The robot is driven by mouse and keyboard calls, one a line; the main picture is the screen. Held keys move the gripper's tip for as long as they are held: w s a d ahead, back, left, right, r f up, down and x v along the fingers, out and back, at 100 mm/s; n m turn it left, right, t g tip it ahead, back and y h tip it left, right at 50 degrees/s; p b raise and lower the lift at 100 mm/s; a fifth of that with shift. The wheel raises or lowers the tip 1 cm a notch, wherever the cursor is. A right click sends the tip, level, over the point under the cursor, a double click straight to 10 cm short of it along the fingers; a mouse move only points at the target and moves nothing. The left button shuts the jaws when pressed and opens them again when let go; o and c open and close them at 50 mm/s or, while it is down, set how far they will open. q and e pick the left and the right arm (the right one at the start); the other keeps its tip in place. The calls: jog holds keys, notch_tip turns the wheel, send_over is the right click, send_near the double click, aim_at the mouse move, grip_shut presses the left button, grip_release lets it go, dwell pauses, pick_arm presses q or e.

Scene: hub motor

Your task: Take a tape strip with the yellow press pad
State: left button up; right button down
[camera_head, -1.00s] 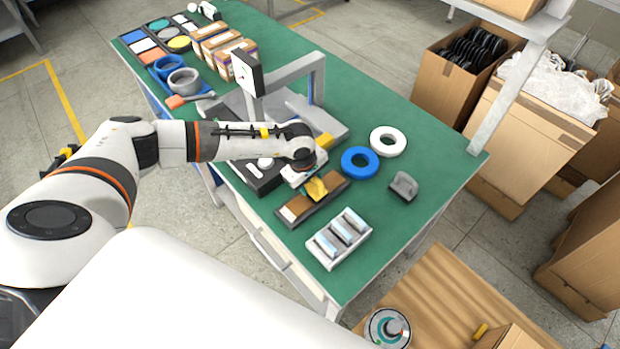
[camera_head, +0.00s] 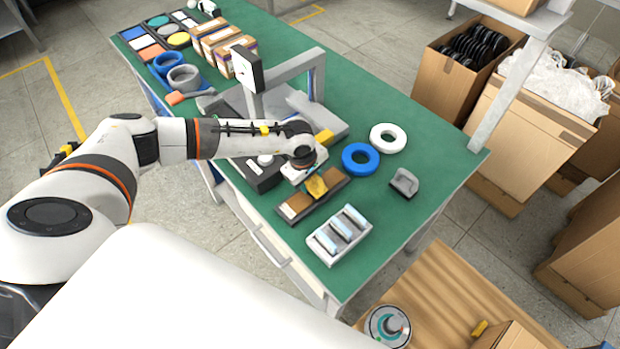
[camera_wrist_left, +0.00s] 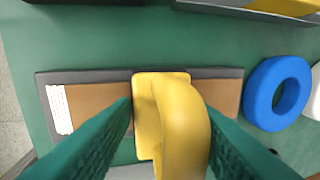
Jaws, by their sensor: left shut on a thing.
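The yellow press pad (camera_head: 317,185) is over the middle of a dark tray (camera_head: 284,213) with brown strips at the bench's front edge. My left gripper (camera_head: 309,174) reaches down to it and is shut on the pad's handle. In the left wrist view the pad (camera_wrist_left: 145,112) stands between the two dark green fingers, with brown strip (camera_wrist_left: 100,100) showing on both sides. The pad's underside is hidden, so I cannot tell whether it touches the strip or whether tape is on it. My right gripper is not in view.
A blue ring (camera_head: 360,158) and a white ring (camera_head: 388,138) lie right of the tray. A white rack (camera_head: 341,236) with several metallic pieces stands in front. A grey frame (camera_head: 300,72) rises behind.

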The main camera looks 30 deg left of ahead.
pick_arm(q)
jog(key=shift+f+b, duration=0.3)
jog(key=shift+f, duration=0.05)
dwell(0.5)
jog(key=shift+s+f, duration=0.1)
dwell(1.1)
notch_tip(320, 180, up, 2)
jog(key=shift+p, duration=0.4)
jog(key=shift+r+p, duration=1.45)
jog(key=shift+r, duration=1.15)
